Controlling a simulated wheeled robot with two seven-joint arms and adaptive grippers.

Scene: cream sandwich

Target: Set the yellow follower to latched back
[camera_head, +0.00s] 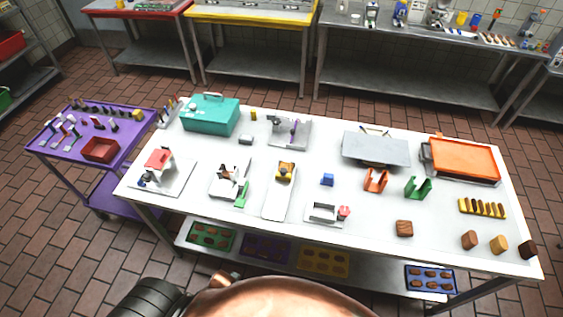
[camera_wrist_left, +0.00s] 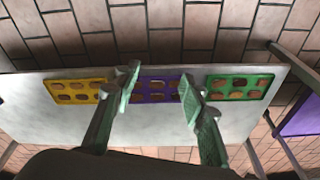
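A yellow part (camera_head: 285,169), which looks like the follower, sits at the far end of a long white device (camera_head: 278,198) near the middle of the white table. A dark piece shows beside it. It is too small to tell whether it is latched. My left gripper (camera_wrist_left: 160,77) shows only in the left wrist view. Its two greenish fingers are spread with nothing between them, in front of the lower shelf with its trays. It is away from the yellow part, which that view does not show. My right gripper is in neither view.
The white table (camera_head: 375,220) holds several devices, a teal box (camera_head: 210,115), an orange-topped tray (camera_head: 464,158) and loose blocks. A purple cart (camera_head: 70,155) stands at left. The lower shelf (camera_wrist_left: 30,115) carries yellow (camera_wrist_left: 77,87), purple (camera_wrist_left: 158,75) and green (camera_wrist_left: 240,78) trays.

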